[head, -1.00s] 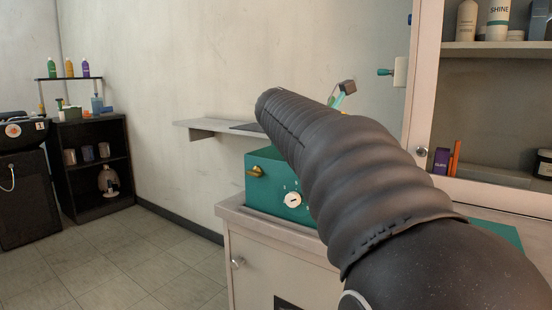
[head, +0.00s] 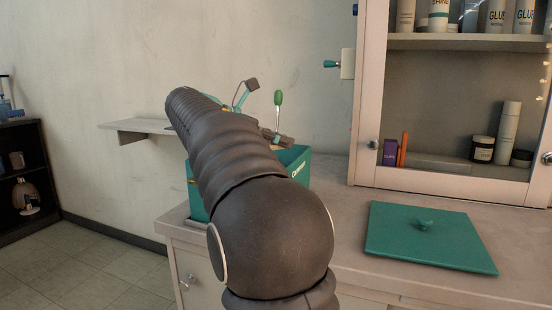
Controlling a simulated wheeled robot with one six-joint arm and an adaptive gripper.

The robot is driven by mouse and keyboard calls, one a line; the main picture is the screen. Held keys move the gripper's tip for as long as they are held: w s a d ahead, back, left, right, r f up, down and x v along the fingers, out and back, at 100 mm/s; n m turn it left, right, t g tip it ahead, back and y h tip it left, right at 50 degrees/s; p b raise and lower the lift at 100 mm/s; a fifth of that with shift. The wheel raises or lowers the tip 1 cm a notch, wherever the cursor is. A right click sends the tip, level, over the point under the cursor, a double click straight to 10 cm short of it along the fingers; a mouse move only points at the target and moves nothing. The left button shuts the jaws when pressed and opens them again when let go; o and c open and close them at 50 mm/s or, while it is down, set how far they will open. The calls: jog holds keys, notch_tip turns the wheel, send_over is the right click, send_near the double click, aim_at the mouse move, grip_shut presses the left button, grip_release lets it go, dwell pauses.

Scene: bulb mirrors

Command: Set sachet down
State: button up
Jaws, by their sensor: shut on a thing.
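My arm (head: 240,165) reaches forward and bends down at its far end, in front of a green box (head: 295,165). I cannot make out my gripper; the far end of the arm is hidden behind its own dark sleeve. No sachet can be made out in this view. The green box stands open on the left end of the counter. A green-knobbed stick (head: 278,97), a dark grey piece (head: 279,139) and a thin bent green piece with a grey block (head: 250,85) show above the box.
A flat green lid (head: 400,245) with a knob lies on the counter (head: 345,215), with bare room to its left. A cabinet (head: 370,100) with bottles and jars stands behind it. A wall shelf (head: 130,127) is at left.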

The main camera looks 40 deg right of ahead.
jog(key=shift+w+a+f, duration=0.1)
jog(key=shift+w+f, duration=0.25)
jog(key=shift+w, duration=0.05)
jog(key=shift+f+b, duration=0.5)
jog(key=shift+f, duration=1.4)
jog(key=shift+f, duration=0.2)
jog(key=o, duration=0.9)
jog(key=shift+r, duration=0.2)
jog(key=p+v, duration=0.1)
jog(key=v, duration=1.1)
jog(key=shift+s+r+p, duration=0.1)
jog(key=shift+p, duration=0.3)
